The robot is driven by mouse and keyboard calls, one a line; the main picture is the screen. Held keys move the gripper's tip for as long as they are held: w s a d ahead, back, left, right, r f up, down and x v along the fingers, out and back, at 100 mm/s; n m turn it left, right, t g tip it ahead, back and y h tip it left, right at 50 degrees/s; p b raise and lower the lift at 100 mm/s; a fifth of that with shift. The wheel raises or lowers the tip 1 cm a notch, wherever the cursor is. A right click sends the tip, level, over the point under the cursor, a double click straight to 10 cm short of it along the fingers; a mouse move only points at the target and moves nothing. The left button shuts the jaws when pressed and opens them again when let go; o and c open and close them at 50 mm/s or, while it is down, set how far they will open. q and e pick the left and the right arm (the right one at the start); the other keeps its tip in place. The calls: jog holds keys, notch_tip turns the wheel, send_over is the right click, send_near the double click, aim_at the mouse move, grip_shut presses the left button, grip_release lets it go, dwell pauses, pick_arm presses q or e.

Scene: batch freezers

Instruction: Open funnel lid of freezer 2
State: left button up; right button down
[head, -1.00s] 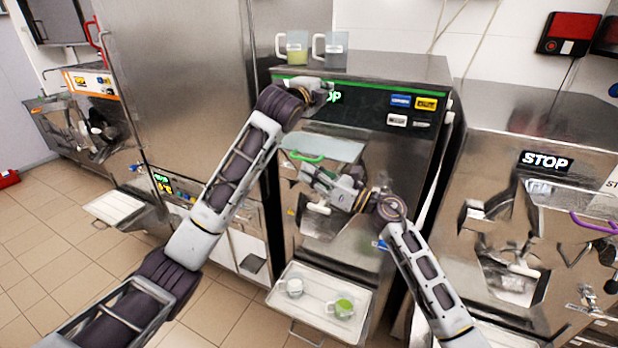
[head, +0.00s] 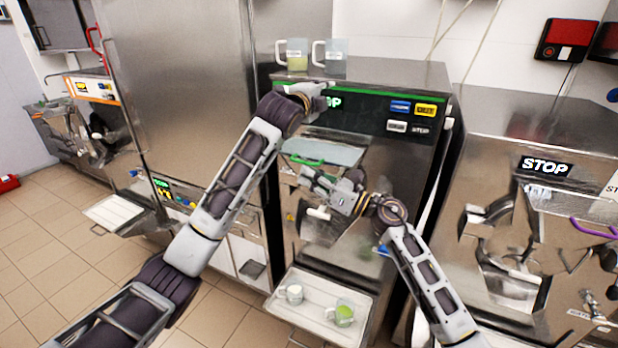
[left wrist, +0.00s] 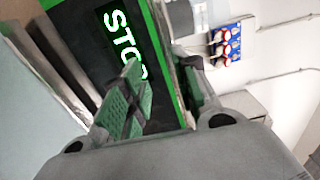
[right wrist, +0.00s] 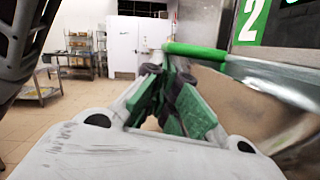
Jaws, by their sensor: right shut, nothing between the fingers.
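Freezer 2 (head: 400,165) stands in the middle, with a green stripe and a dark panel; its green "2" sign (right wrist: 252,20) shows in the right wrist view. Its pale funnel lid (head: 335,152) appears to lie flat, with a green handle (head: 307,161) at its front left. The handle bar (right wrist: 195,51) also shows in the right wrist view. My right gripper (head: 309,180) is shut and empty, just below the handle and apart from it. My left gripper (head: 326,92) is at the panel's upper left, by the green edge; its fingers (left wrist: 165,95) look apart in the left wrist view.
Two mugs (head: 297,55) (head: 336,57) stand on top of the freezer. A tray (head: 310,328) below holds two cups. Another freezer (head: 540,130) with a purple handle stands at right, and a tall steel cabinet (head: 180,70) at left. The tiled floor is clear at lower left.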

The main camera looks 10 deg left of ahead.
pick_arm(q)
jog(key=v, duration=1.2)
dwell(0.5)
dwell(0.3)
